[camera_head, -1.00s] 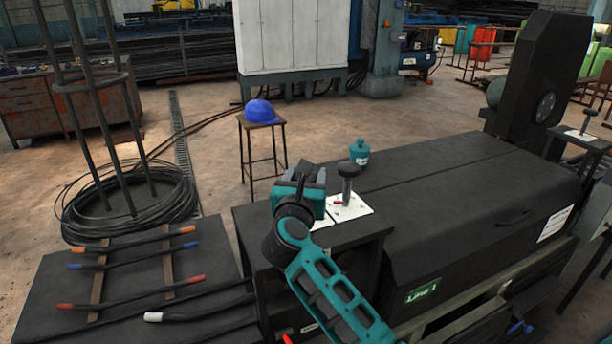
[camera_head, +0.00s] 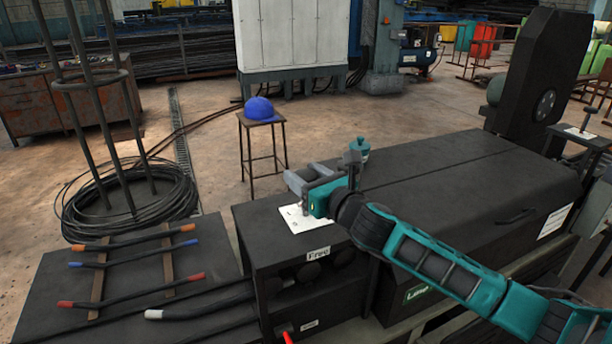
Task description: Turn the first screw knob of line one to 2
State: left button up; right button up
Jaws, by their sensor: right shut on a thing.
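My right gripper (camera_head: 305,178) reaches in from the right over the near left corner of the line one machine (camera_head: 440,190). Its grey fingers point left and are closed around the first screw knob, which the fingers and the teal gripper body mostly hide. The knob's white scale plate (camera_head: 297,221) shows below the gripper, but its numbers are too small to read. A second dark screw knob (camera_head: 354,160) stands just behind the gripper, its lower part and plate hidden. My left gripper is not in view.
A "Free" label (camera_head: 318,252) is on the cabinet front, and a green line sign (camera_head: 416,293) is to its right. A stool with a blue helmet (camera_head: 259,109) stands behind. Cable samples (camera_head: 130,263) lie at left.

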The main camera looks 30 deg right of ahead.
jog(key=shift+w+r+n+y, duration=0.1)
jog(key=shift+r+n+y, duration=0.4)
jog(key=shift+y, duration=0.3)
jog(key=o, duration=0.7)
jog(key=shift+o, duration=1.3)
jog(key=shift+f, duration=0.25)
jog(key=shift+s+f, duration=0.15)
jog(key=shift+s, duration=0.2)
jog(key=v, duration=1.2)
jog(key=shift+s+r+b, duration=0.2)
jog(key=shift+r+b, duration=0.05)
jog(key=shift+b, duration=0.1)
